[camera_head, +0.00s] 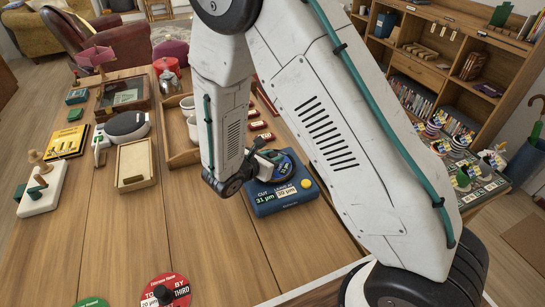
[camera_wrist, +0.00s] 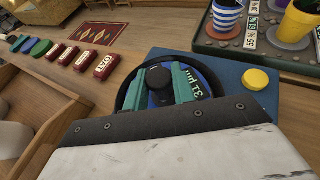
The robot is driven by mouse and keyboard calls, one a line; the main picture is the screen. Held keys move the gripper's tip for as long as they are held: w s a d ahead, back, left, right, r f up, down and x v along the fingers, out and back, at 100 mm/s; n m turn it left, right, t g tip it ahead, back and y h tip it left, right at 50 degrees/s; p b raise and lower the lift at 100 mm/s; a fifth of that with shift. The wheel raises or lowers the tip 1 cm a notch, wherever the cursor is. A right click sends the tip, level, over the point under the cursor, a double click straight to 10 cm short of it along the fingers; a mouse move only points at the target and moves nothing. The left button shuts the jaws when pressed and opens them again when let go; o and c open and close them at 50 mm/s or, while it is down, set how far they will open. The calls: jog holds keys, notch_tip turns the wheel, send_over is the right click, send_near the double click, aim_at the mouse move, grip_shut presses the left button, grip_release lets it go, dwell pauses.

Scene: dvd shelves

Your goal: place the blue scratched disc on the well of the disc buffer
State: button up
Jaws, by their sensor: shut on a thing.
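The disc buffer (camera_head: 290,201) is a blue box with a yellow button and white labels on its front, standing on the table. It also shows in the wrist view (camera_wrist: 262,103). The blue disc (camera_head: 285,166) is at the buffer's top, inside or just over the round dark well (camera_wrist: 128,92). In the wrist view the disc (camera_wrist: 207,77) shows part of a "31 µm" marking. My gripper (camera_wrist: 158,84) has its teal fingers shut on the disc's black knob. Whether the disc touches the well floor I cannot tell; my fingers and wrist hide much of it.
A green disc (camera_head: 90,302) and a red-and-black disc (camera_head: 174,294) lie at the table's front. A wooden tray with cups (camera_head: 183,155) stands left of the buffer, and red labelled blocks (camera_head: 258,125) lie behind it.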

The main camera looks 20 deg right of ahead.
jog(key=shift+f, duration=0.1)
jog(key=o, duration=1)
jog(key=shift+c, duration=0.2)
